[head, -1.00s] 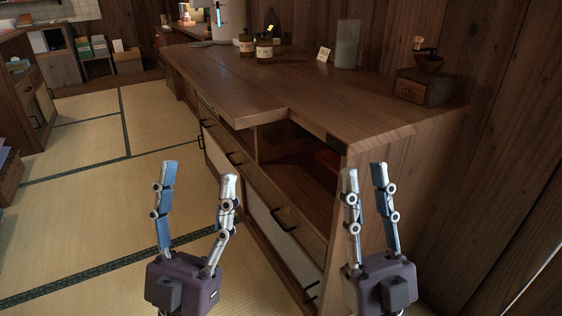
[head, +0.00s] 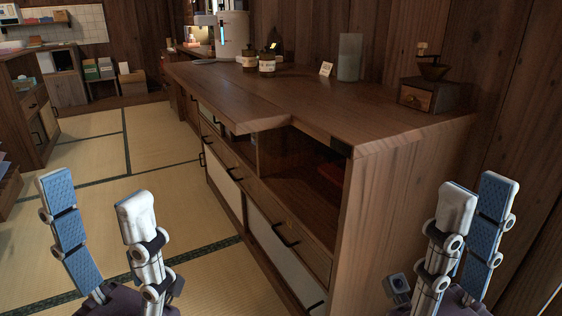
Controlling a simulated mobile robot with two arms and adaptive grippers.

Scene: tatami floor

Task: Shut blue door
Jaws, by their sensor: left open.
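No blue door can be made out in the head view. A long brown wooden counter (head: 375,137) has white door panels along its front, one low and near (head: 268,246) and one further back (head: 223,183), with black handles. My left gripper (head: 97,202) is at the lower left over the tatami, open and empty, with blue pads on its fingers. My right gripper (head: 475,205) is at the lower right, in front of the counter's end side, its fingers apart with nothing between them.
An open shelf space under the countertop holds a red thing (head: 331,173), partly hidden. On top stand brown bottles (head: 267,61), a grey cylinder (head: 349,57) and a coffee grinder (head: 428,95). Another cabinet (head: 30,122) stands at the left. The tatami between is clear.

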